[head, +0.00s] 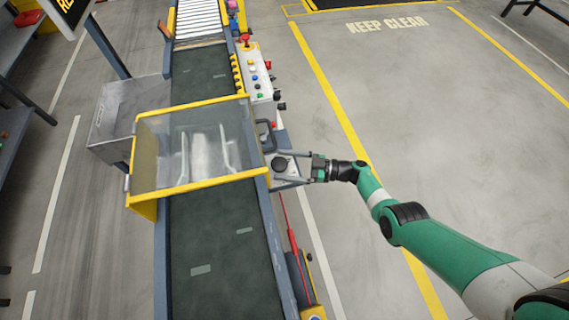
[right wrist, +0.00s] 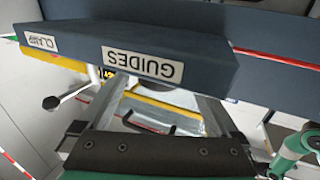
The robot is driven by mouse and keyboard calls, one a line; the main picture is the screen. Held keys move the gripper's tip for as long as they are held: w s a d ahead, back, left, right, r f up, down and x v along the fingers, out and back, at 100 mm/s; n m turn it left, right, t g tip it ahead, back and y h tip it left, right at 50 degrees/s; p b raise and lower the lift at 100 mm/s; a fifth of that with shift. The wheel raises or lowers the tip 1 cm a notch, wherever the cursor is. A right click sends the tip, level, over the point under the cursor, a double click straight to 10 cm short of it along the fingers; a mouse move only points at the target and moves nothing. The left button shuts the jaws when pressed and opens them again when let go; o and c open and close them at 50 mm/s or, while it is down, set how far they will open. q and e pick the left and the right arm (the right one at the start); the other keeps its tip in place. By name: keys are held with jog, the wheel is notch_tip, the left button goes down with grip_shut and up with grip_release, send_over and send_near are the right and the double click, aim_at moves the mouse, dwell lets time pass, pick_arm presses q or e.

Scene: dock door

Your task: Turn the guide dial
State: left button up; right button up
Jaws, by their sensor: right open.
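The guide dial (head: 279,164) is a round black knob on the grey bracket at the conveyor's right side, beside the clear guarded box. My right gripper (head: 277,169) is open, with one finger on the far side of the dial and one on the near side; I cannot tell whether either touches it. In the right wrist view, both fingers (right wrist: 160,105) reach under a blue-grey panel with an upside-down GUIDES label (right wrist: 143,65). That panel mostly hides the dial there. Two pale guide rails (head: 225,148) show inside the box. My left gripper is not in view.
The yellow-framed clear guard (head: 197,186) spans the conveyor belt (head: 222,265). A control box (head: 259,80) with coloured buttons stands behind the dial. A lever with a dark knob (right wrist: 51,103) shows near the CLAMP label (right wrist: 40,42). The floor at right is clear.

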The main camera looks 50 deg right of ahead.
jog(key=p+v, duration=0.1)
jog(key=v, duration=1)
jog(key=shift+s, duration=0.15)
jog(key=shift+d, duration=0.15)
